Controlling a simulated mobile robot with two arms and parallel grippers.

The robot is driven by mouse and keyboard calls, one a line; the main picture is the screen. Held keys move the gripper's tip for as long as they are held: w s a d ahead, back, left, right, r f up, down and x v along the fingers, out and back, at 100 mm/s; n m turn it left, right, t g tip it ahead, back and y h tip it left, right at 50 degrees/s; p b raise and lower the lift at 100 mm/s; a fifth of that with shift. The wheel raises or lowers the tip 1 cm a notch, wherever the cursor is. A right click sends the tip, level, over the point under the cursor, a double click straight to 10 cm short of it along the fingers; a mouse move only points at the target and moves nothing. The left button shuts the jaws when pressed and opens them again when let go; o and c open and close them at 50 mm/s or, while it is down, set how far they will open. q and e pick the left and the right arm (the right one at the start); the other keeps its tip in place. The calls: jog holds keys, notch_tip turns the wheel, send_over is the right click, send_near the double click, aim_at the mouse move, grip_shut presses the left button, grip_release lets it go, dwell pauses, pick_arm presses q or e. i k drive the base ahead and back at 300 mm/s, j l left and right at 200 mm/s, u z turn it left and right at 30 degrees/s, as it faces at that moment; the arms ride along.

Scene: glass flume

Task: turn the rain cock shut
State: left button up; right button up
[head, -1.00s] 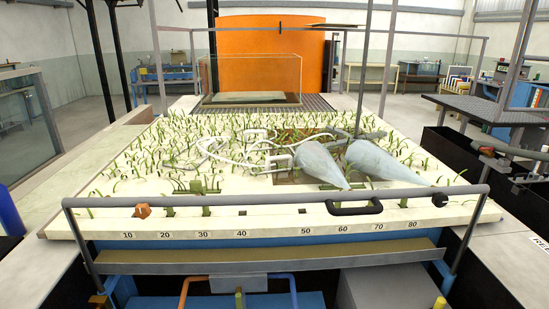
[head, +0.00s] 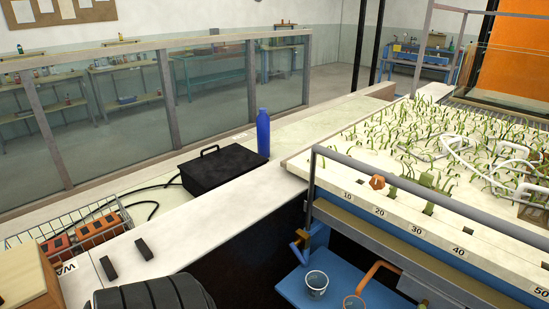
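No part that I can surely name as the rain cock shows. An orange knob (head: 377,182) sits on the front edge of the planted bed (head: 372,201), near the mark 10. Below the bed's left corner a blue angled fitting (head: 300,246) sticks out over a blue shelf. An orange bent pipe (head: 372,272) comes down further right. I cannot tell whether any of these is the cock. Neither of my grippers is in view.
A grey rail (head: 420,196) runs along the bed's front. A black case (head: 222,166) and a blue bottle (head: 263,133) stand on the pale ledge at left. A wire basket (head: 112,212) holds orange blocks. A clear cup (head: 317,284) stands on the blue shelf (head: 290,289).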

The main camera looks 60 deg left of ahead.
aim_at(293, 245)
jog(key=u, duration=1.95)
